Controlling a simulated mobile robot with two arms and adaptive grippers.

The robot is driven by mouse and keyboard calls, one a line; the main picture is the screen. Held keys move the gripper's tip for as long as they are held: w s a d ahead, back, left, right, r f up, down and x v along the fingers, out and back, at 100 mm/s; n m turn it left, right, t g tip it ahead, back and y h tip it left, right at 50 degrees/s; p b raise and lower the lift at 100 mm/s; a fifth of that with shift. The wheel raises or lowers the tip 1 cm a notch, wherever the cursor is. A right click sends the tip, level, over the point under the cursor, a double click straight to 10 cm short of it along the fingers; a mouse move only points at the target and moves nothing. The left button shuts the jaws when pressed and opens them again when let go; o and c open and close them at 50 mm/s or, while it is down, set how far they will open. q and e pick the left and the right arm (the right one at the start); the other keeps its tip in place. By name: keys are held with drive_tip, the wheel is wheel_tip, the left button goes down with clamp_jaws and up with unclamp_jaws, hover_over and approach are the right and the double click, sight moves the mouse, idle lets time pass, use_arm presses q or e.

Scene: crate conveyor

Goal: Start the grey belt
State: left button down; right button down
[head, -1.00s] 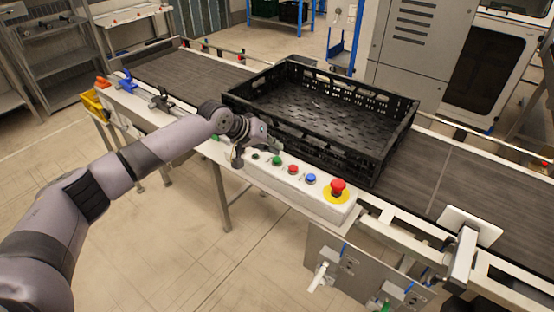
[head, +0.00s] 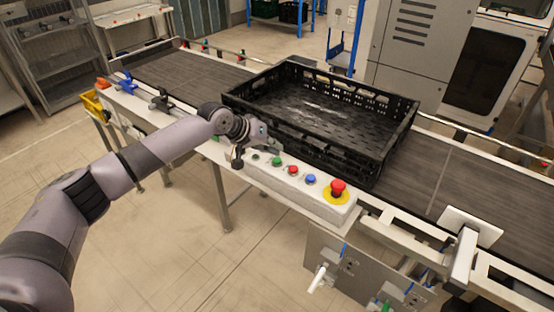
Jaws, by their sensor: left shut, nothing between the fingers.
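The grey belt (head: 410,190) runs from the upper left to the lower right with its dark surface. A white control box (head: 320,208) sits on its near edge. My left gripper (head: 237,163) is shut and empty at the left end of the box, left of the green buttons. Contact cannot be told. My right gripper is not in view.
A black open crate (head: 345,155) stands on the belt just behind the control box and looks empty. A white plate on a bracket (head: 470,226) is at the belt's near edge on the right. A grey cabinet (head: 410,50) stands behind the belt.

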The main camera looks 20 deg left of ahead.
use_arm(q)
drive_tip(key=shift+f, duration=0.15)
drive_tip(key=shift+f, duration=0.25)
